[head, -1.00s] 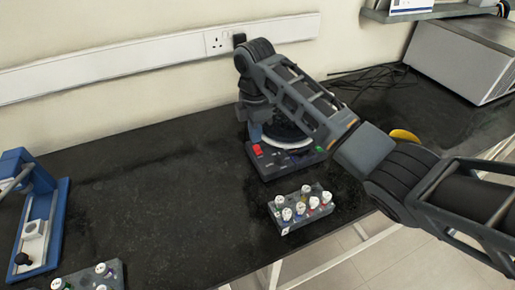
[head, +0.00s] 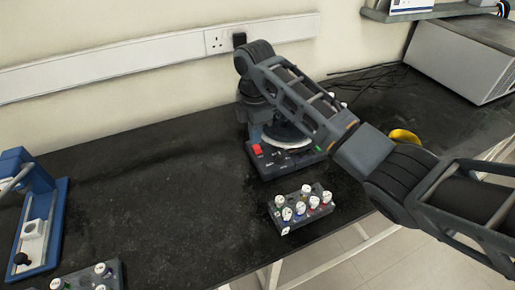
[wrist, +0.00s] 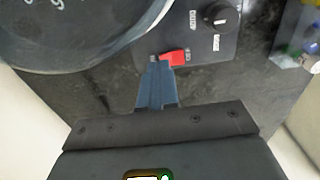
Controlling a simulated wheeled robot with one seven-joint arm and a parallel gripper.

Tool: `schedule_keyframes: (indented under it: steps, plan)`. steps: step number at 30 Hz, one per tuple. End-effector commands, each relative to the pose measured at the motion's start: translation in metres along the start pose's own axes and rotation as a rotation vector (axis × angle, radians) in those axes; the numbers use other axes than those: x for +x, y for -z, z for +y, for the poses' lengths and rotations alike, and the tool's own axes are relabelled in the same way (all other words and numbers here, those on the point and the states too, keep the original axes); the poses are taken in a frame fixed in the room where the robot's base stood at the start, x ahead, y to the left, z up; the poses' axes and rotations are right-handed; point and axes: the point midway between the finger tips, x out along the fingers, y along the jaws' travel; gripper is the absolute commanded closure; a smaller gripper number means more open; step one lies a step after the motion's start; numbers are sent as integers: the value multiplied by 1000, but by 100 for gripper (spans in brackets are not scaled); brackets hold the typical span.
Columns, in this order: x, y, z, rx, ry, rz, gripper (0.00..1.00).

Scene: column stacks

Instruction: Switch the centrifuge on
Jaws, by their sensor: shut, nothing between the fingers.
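The centrifuge (head: 272,166) stands on the black bench, with a dark base, a round top and a red rocker switch (head: 257,150) on its front panel. My arm hides part of it in the head view. In the wrist view the red switch (wrist: 174,58) is on the dark panel beside a black knob (wrist: 221,17). My gripper (wrist: 160,62) is shut and empty, its blue fingertips at the switch's left end. I cannot tell whether they touch or press it. In the head view the fingers are largely hidden by the arm.
A rack of capped tubes (head: 302,209) stands just in front of the centrifuge, near the bench edge. A blue device (head: 42,225) and another tube rack (head: 88,278) are at left. A yellow object (head: 404,136) and a grey box (head: 462,62) are at right. The bench's left middle is clear.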

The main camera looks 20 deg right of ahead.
Motion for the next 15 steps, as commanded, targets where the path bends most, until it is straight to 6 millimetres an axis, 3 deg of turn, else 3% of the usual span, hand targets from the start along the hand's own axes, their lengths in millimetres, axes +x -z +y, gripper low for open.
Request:
schedule_keyframes:
  steps: [15]
  plan:
    - [8,0,0,0,0,0,100]
